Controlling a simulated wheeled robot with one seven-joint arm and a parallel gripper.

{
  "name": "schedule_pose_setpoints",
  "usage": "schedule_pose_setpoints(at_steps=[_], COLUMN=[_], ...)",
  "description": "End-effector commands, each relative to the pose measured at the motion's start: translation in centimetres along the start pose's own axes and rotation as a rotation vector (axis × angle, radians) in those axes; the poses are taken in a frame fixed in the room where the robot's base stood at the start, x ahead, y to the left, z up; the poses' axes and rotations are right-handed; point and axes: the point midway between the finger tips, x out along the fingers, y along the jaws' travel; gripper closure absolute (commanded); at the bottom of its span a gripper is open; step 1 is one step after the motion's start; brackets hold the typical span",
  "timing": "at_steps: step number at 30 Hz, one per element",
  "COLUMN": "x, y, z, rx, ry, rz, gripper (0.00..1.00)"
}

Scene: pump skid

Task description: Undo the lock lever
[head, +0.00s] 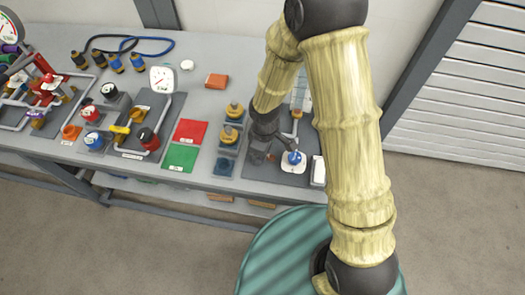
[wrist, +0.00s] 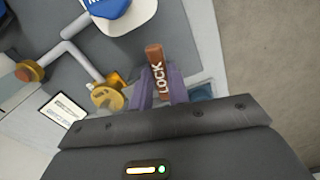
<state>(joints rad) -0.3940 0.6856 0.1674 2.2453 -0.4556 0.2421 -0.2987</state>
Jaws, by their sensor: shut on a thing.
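The lock lever (wrist: 155,58) is a short brown-red bar marked LOCK, near the middle of the wrist view. My gripper (wrist: 162,92) is shut on it, with one purple finger on each side. The lever's far end sticks out past the fingertips, and its lower end is hidden between them. In the head view my gripper (head: 288,143) is at the right end of the bench, just above a blue-topped white part. I cannot make out the lever there.
A blue and white part (wrist: 108,8) and a grey pipe (wrist: 66,58) lie close to the lever. A yellow round fitting (wrist: 105,97) is left of my fingers. In the head view, green (head: 180,157) and red (head: 190,132) mats lie left of my arm, with gauges and valves beyond.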

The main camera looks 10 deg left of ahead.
Motion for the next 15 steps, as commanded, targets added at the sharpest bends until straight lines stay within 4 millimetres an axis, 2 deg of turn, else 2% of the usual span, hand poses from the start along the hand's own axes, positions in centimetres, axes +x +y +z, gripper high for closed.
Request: schedule_pose_setpoints(at_steps=[6, 15], x=[-0.18, -0.14], y=[0.56, 0.79], z=[-0.14, -0.20], rx=[-0.144, -0.234], ry=[0.004, 0.003], rz=[0.003, 0.004], gripper=[1.00, 1.00])
